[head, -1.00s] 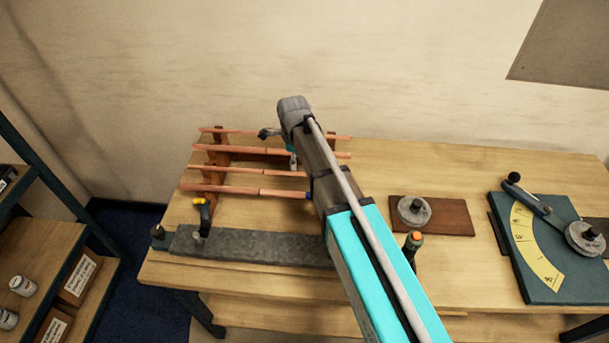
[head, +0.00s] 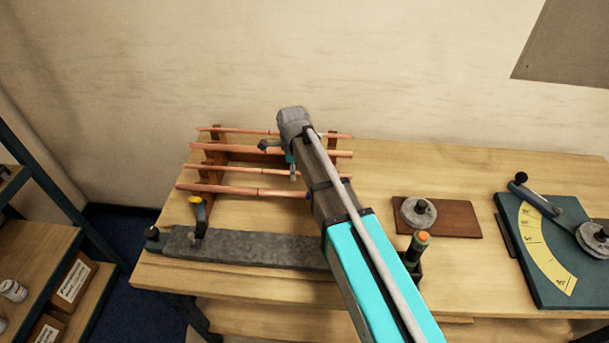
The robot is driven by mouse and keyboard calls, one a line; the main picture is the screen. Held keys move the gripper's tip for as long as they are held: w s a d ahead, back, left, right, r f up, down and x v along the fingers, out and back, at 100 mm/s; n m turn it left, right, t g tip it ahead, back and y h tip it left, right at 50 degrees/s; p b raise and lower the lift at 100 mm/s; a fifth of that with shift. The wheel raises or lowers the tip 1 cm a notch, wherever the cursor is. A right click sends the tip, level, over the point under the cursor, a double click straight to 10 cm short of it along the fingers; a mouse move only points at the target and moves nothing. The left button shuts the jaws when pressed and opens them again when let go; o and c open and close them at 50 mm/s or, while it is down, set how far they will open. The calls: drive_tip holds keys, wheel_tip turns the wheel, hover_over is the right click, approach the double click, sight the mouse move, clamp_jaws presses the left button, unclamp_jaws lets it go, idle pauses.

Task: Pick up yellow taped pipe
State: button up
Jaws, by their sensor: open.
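Several copper pipes lie side by side across a wooden rack (head: 214,158) at the back left of the bench. No yellow tape can be made out on any of them, so I cannot tell which is the yellow taped pipe. The front pipe (head: 225,190) shows a dark blue band at its right, beside my arm. My gripper (head: 293,172) is over the rack, pointing down among the middle pipes. It is open, though my arm hides most of it and the right part of the rack. I cannot tell whether it touches a pipe.
A grey metal bar (head: 255,250) with clamps lies along the front of the bench. Right of my arm are a brown board (head: 455,217) with a round metal piece and a teal bending plate (head: 530,270) with a yellow scale. Bare wood lies between these.

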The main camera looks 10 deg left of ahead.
idle(0.3)
clamp_jaws()
idle(0.3)
